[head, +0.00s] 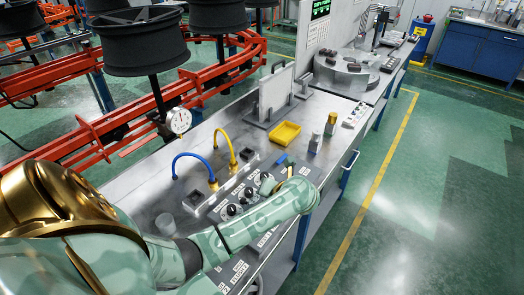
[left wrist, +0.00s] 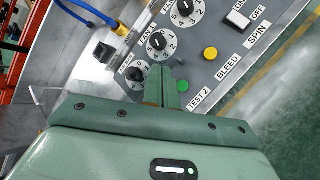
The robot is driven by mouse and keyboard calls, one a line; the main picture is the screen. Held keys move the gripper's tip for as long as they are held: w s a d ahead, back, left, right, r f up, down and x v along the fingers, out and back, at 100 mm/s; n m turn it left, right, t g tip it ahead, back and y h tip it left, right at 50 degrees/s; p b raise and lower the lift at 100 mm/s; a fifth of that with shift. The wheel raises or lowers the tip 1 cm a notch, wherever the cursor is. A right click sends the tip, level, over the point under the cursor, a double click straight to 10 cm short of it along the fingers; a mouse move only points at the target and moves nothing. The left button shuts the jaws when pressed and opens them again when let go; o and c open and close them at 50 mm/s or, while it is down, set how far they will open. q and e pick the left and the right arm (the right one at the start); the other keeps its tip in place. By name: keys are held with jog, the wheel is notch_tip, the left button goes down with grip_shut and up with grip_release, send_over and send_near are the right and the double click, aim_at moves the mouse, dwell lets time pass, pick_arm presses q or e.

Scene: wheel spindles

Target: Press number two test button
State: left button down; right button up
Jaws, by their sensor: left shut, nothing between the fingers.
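The green button (left wrist: 183,86) shows in the left wrist view beside the label TEST 2 (left wrist: 199,99) on the grey control panel (left wrist: 195,70). My left gripper (left wrist: 165,70) is shut and empty, and its fingers lie just left of that button in the picture. I cannot tell whether they touch the panel. The green button cannot be made out there. My right gripper is in neither view.
A yellow button (left wrist: 210,54) marked BLEED, a white SPIN switch (left wrist: 238,20) and dials (left wrist: 158,42) are close by. A blue hose (head: 192,158) and a yellow hose (head: 226,146) arch behind the panel. A yellow tray (head: 285,134) stands farther back.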

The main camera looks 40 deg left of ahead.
pick_arm(q)
jog(key=f+b, duration=0.7)
jog(key=f, duration=0.1)
jog(key=shift+d, duration=0.2)
jog(key=shift+f+b, duration=0.35)
jog(key=shift+b, duration=0.05)
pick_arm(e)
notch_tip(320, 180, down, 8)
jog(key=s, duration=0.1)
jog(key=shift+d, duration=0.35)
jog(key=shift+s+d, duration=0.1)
pick_arm(q)
jog(key=shift+s, duration=0.1)
dwell(0.7)
jog(key=shift+f, duration=0.35)
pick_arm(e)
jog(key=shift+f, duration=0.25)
